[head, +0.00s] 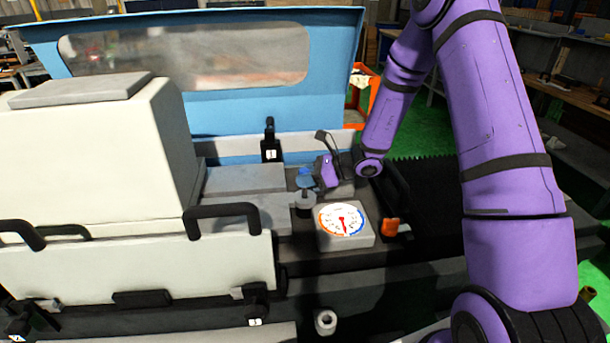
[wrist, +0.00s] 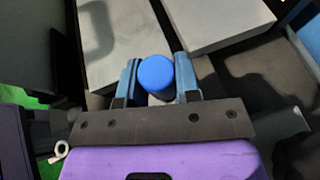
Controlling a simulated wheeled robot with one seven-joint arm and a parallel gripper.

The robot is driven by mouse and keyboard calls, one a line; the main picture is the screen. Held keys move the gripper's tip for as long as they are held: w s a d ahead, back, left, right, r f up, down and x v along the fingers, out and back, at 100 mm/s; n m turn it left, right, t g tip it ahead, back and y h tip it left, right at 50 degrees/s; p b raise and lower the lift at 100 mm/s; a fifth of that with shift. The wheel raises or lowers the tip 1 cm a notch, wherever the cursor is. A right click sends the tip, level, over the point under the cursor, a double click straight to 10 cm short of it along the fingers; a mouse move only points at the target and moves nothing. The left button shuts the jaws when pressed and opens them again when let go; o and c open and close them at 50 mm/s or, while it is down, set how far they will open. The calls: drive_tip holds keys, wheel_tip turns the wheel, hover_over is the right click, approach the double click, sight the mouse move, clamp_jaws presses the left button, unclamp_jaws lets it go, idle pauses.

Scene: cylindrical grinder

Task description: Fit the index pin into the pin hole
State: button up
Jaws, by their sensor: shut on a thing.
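The index pin has a round blue knob (wrist: 156,73), seen nearly end-on in the wrist view, with a little pale grey showing below it. My gripper (wrist: 160,84) is shut on the pin, one blue finger at each side of the knob. In the head view my gripper (head: 306,181) is low over the machine bed, just above a grey round post (head: 305,199). I cannot tell whether the pin touches this post. The pin's lower end and the pin hole are not visible.
A dial gauge (head: 343,221) on a grey block stands close in front of my gripper. Flat grey plates (head: 243,180) lie to its left, with a black clamp (head: 270,143) behind. A large white housing (head: 95,150) fills the left. An orange knob (head: 390,227) is at right.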

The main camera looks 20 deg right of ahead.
sight(306, 198)
drive_tip(key=shift+f, duration=2.25)
drive_tip(key=o, duration=1.1)
drive_tip(key=shift+c, duration=0.2)
drive_tip(key=shift+s+d, duration=0.1)
drive_tip(key=v, duration=1)
drive_tip(key=shift+s+d+r, duration=0.1)
drive_tip(key=shift+d, duration=0.1)
